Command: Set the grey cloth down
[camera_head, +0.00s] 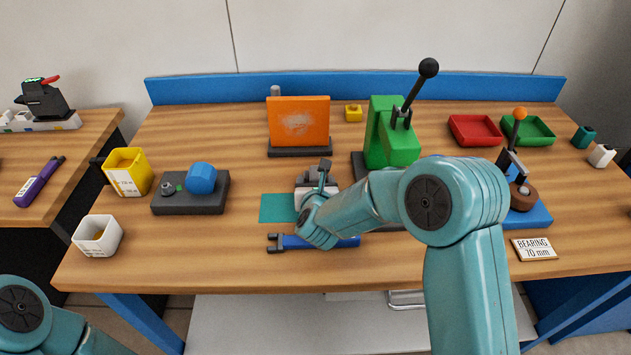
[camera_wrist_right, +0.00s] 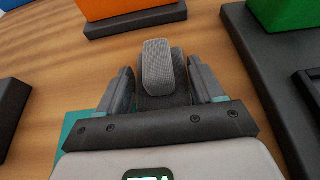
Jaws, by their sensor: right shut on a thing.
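The grey cloth (camera_wrist_right: 163,66) is a small grey ribbed pad between the fingers of my right gripper (camera_wrist_right: 165,90) in the right wrist view. That gripper is shut on it. In the head view my right gripper (camera_head: 318,182) is over the back right of a teal mat (camera_head: 278,208), and the cloth (camera_head: 325,165) shows as a small grey piece at its tip. I cannot tell whether the cloth touches the table. Part of my left arm shows at the lower left; its gripper is out of view.
An orange panel (camera_head: 298,122) with a whitish smudge stands behind the gripper. A green press (camera_head: 388,135) with a black-knobbed lever is close on the right. A blue tool (camera_head: 292,242) lies in front. A black fixture (camera_head: 192,195) with a blue part is left. Bare wood lies between fixture and mat.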

